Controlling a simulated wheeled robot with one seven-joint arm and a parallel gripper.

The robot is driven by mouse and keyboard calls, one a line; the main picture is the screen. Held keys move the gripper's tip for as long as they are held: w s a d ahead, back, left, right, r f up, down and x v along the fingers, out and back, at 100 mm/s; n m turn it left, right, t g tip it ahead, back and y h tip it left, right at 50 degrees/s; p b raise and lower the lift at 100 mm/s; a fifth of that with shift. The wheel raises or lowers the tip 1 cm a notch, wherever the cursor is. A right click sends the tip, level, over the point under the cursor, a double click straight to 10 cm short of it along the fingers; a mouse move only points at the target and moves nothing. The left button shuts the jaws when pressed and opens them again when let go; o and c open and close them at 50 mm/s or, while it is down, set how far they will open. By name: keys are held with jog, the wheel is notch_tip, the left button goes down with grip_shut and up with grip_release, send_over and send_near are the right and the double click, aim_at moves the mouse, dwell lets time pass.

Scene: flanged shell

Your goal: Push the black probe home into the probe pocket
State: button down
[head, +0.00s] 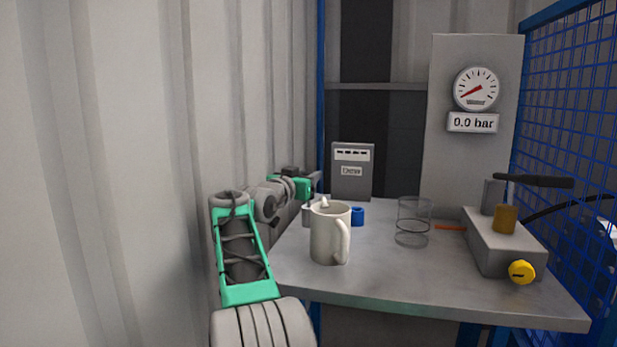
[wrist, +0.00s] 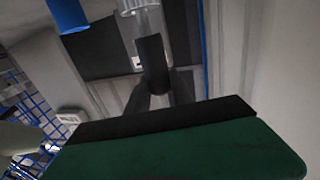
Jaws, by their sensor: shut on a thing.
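My gripper (wrist: 160,92) is shut on a dark cylinder, which looks like the black probe (wrist: 152,62), in the wrist view. The probe's far end points at a pale, grey-rimmed cylindrical part (wrist: 140,8) at the top of that view. I cannot tell whether the two touch or whether this part is the probe pocket. In the head view my gripper (head: 315,181) is above the far left of the table, and the probe cannot be made out there. A small grey cylinder (head: 307,215) stands below it, partly hidden by the mug.
A white mug (head: 328,245) stands at the table's front left. A blue part (head: 357,215) is behind it and a clear glass cylinder (head: 412,225) to its right. A grey block (head: 490,250) with a black handle and yellow knob is at the right. The front middle is clear.

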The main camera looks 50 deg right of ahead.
jog(key=shift+f+b, duration=0.85)
jog(key=shift+f, duration=0.3)
jog(key=c, duration=1.1)
grip_release()
jog(key=shift+o, duration=0.2)
notch_tip(320, 180, up, 3)
jog(key=p, duration=0.2)
jog(key=shift+r+p, duration=0.1)
jog(key=shift+p, duration=0.2)
jog(key=s+a+r+p, duration=0.3)
jog(key=s+a+r, duration=0.6)
jog(key=a+r, duration=0.1)
jog(key=shift+s+a+p, duration=0.15)
jog(key=shift+a+p, duration=0.15)
